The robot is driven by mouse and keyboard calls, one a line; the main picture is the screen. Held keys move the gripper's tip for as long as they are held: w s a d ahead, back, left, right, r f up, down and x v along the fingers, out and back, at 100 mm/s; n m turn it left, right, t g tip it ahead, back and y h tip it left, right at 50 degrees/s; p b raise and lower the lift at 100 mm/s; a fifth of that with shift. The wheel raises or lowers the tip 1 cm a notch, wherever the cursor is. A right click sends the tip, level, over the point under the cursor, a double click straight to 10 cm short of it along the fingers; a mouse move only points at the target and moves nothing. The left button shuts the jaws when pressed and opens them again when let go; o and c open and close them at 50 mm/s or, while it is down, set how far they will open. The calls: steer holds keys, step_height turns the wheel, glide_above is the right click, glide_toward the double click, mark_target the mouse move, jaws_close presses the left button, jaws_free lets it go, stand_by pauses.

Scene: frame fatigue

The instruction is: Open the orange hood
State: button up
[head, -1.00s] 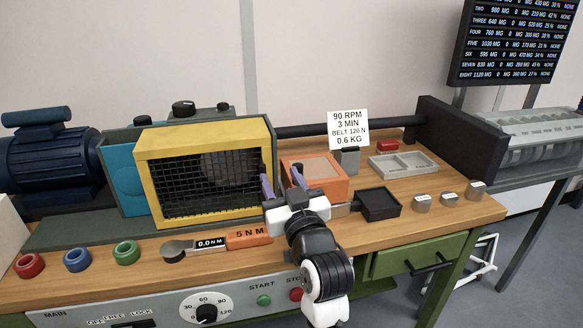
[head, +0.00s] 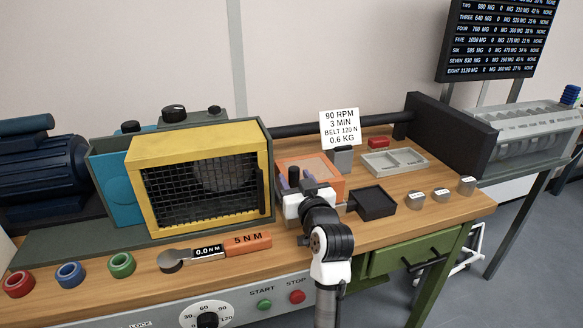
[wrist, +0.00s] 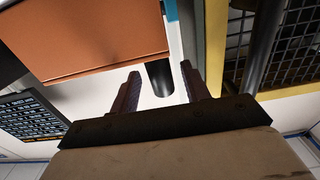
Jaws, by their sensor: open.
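The orange hood (head: 323,186) is a box-like cover with a pale top panel, on the bench right of the yellow mesh guard. It looks closed. In the wrist view its flat orange face (wrist: 95,40) fills the upper left. My gripper (head: 296,178) is open in front of the hood's left part and hides some of it. In the wrist view my two purple fingers (wrist: 160,72) are apart, with the orange face to their upper left. A dark cylinder (wrist: 159,80) shows between them; I cannot tell its depth or whether it belongs to the hood.
The yellow mesh guard (head: 132,190) stands close on the left, with a black upright bar (head: 262,190) at its right edge. A torque wrench (head: 245,243) lies in front. A black tray (head: 374,204), grey tray (head: 395,154) and sign (head: 340,128) are right of or behind the hood.

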steer(key=shift+p+x, duration=0.3)
steer(key=shift+x, duration=1.55)
steer(key=shift+a, duration=0.1)
jaws_close()
